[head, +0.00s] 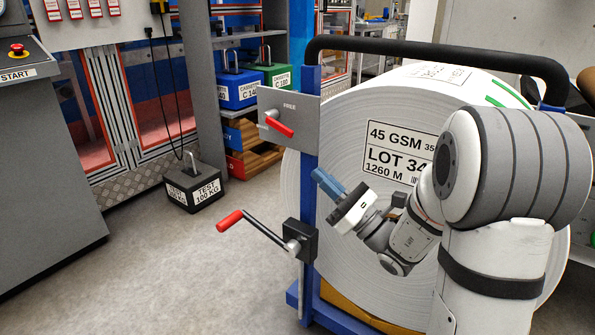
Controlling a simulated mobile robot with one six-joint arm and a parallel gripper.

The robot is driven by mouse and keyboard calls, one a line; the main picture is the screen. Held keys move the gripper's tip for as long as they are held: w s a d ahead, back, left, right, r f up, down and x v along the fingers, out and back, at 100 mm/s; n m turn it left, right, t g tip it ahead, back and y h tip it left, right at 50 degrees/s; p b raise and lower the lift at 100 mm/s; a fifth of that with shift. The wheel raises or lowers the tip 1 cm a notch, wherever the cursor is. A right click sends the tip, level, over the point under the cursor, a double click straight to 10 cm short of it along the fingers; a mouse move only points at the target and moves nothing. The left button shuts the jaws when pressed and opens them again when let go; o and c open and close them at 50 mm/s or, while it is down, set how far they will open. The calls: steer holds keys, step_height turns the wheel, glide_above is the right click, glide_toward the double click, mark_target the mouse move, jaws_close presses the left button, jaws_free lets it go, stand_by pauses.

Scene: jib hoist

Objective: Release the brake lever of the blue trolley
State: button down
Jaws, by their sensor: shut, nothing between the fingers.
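The blue trolley (310,140) has an upright blue post and a black push bar (440,48). It carries a large white roll labelled LOT 34. A grey plate (306,108) on the post reads FREE. The red brake lever (281,126) is mounted on this plate, its handle sloping down to the right, away from the FREE mark above it. My gripper (319,176) has blue fingers, shut and empty. It is below and right of the lever, apart from it in the picture, in front of the roll.
A crank (263,232) with a red handle sticks out left from a black box lower on the post. A black 100 KG test weight (195,187) stands on the floor at left. A grey START console (45,150) is at far left. Open floor lies between console and trolley.

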steer(key=b+x, duration=0.2)
steer(key=x, duration=0.7)
steer(key=shift+w+a+r, duration=0.2)
steer(key=shift+a+r, duration=0.05)
